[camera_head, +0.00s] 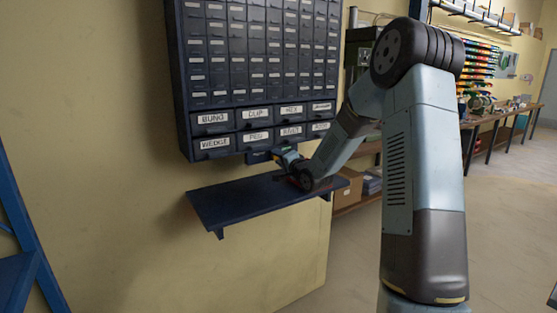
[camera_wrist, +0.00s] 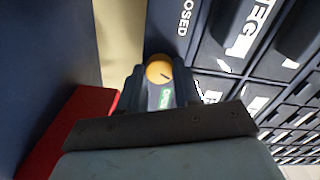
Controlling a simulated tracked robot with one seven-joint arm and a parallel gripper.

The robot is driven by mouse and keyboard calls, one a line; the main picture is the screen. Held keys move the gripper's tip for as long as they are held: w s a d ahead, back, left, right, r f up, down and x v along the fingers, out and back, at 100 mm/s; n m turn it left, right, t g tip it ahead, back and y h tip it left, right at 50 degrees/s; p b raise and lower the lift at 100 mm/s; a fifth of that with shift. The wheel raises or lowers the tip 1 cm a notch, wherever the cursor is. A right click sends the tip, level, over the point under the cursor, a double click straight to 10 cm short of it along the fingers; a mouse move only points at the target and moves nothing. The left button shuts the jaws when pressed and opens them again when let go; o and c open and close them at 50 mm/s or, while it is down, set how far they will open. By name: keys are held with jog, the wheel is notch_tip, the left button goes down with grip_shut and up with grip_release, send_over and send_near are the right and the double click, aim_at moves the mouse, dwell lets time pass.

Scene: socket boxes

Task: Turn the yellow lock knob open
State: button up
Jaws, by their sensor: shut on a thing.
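The yellow lock knob (camera_wrist: 159,69) shows in the wrist view, round and with a dark mark on its face. In the head view my gripper (camera_head: 288,158) reaches the bottom edge of the dark drawer cabinet (camera_head: 185,100), and the knob itself is too small or hidden to make out there.
A dark blue shelf (camera_head: 235,200) juts from the wall just below my gripper. Rows of labelled drawers fill the cabinet above. A red object (camera_wrist: 75,125) shows at the left of the wrist view. Workbenches stand to the right, with open floor before them.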

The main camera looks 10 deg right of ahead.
jog(key=shift+s+d+f+m, duration=0.1)
jog(key=shift+f+m, duration=0.05)
jog(key=shift+m, duration=1.8)
jog(key=shift+d+f+m, duration=0.1)
jog(key=shift+f+m, duration=0.05)
jog(key=shift+m, duration=1.8)
jog(key=shift+f, duration=0.1)
jog(key=o, duration=1.1)
jog(key=shift+a+r, duration=0.1)
jog(key=shift+r, duration=0.1)
jog(key=shift+c, duration=0.2)
jog(key=v, duration=1.3)
jog(key=shift+s, duration=0.3)
